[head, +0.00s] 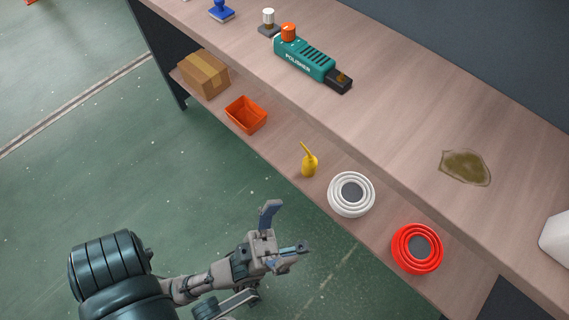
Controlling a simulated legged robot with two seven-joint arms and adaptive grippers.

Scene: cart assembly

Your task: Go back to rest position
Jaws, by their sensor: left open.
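My left gripper (284,231) is in the lower middle of the head view, at the end of my left arm that comes in from the lower left. Its two fingers are spread apart and nothing is between them. It is over the green floor, in front of the workbench's lower shelf and apart from it. My right gripper is not in the view.
The lower shelf (285,160) holds a cardboard box (204,75), orange bin (246,114), yellow oiler (309,163), white round part (351,194) and red one (417,248). The upper bench top (400,120) carries a green polisher (305,59) and a brown stain (464,167). Floor (130,180) at left is clear.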

